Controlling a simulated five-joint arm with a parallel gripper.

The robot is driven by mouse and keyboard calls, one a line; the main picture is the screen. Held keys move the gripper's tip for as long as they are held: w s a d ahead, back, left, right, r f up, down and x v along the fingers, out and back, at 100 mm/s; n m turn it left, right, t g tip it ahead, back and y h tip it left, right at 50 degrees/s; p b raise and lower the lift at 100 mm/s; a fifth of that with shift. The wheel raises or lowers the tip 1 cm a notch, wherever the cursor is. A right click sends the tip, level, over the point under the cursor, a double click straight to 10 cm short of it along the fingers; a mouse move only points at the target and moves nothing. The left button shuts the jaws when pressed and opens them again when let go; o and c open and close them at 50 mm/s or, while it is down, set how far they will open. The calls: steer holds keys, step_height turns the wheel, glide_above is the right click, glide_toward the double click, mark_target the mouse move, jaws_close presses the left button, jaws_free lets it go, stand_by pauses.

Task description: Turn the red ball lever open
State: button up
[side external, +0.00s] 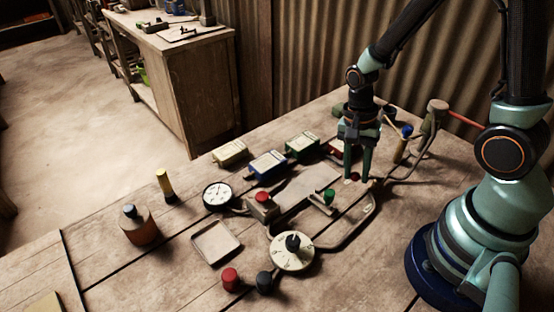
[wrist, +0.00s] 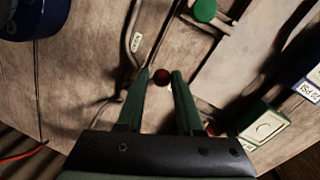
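The red ball (side external: 355,177) is a small dark red knob near the right end of the flat press plate. In the wrist view the red ball (wrist: 162,76) shows between my fingertips, with a gap on each side. My gripper (side external: 356,178) points straight down over it, and its two green fingers are apart. In the wrist view my gripper (wrist: 160,72) is open with nothing pinched. The lever's arm under the ball is mostly hidden, and I cannot tell how far it is turned.
A green knob (side external: 329,195) stands left of my gripper; it also shows in the wrist view (wrist: 205,10). A red button box (side external: 263,207), a dial (side external: 291,252), a gauge (side external: 217,195) and an empty tray (side external: 215,244) lie further left. Labelled boxes (side external: 268,164) line the back.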

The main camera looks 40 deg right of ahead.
steer(key=o, duration=0.4)
steer(key=shift+c, duration=0.2)
step_height(320, 180, up, 12)
steer(key=w, duration=0.2)
steer(key=shift+d, duration=0.1)
